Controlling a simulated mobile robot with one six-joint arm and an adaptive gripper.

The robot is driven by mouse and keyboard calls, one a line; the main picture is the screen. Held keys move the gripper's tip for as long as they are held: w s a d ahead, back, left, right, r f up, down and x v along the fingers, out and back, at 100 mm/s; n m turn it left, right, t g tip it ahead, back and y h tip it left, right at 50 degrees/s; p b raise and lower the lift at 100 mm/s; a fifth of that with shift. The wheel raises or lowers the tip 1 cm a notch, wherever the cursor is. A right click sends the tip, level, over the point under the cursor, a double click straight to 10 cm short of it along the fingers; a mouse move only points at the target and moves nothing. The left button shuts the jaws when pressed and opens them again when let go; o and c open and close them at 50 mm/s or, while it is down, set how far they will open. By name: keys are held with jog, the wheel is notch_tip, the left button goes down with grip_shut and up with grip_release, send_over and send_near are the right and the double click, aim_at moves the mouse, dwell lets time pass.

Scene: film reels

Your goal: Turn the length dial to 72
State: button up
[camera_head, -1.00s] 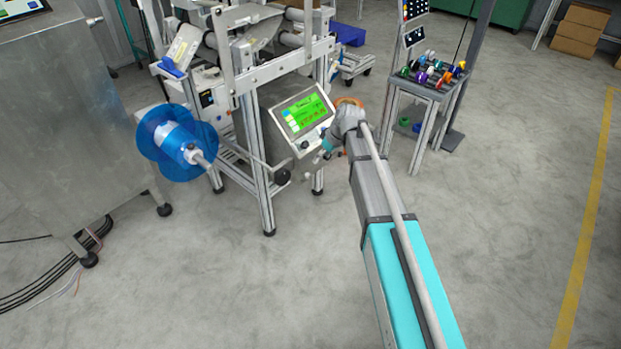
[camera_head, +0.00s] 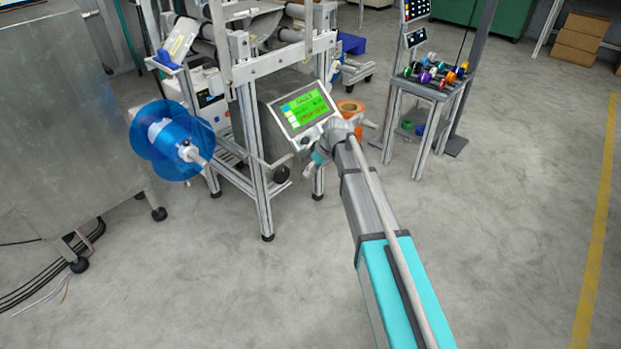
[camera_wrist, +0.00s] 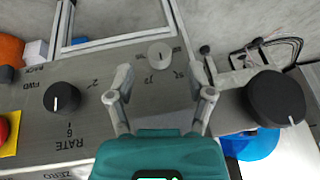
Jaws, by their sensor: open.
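The control panel (camera_head: 296,117) with a lit green screen sits on the machine frame; its lettering appears upside down in the wrist view. My gripper (camera_wrist: 160,76) is open and empty over the panel face. A pale round knob (camera_wrist: 160,55) shows between and just beyond its fingertips, with no clear contact. A black dial (camera_wrist: 62,97) by the word RATE lies to the left. A larger black dial (camera_wrist: 275,98) with a white mark lies to the right. I cannot read a length label. In the head view my gripper (camera_head: 318,158) is at the panel's lower right, its fingers indistinct.
A red button on yellow (camera_wrist: 6,130) is at the panel's left edge in the wrist view. A blue reel (camera_head: 172,140) stands left of the frame. A cart (camera_head: 425,90) with colourful spools stands to the right. The foreground floor is clear.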

jog(key=shift+b+x, duration=0.75)
jog(key=shift+x, duration=0.4)
grip_shut()
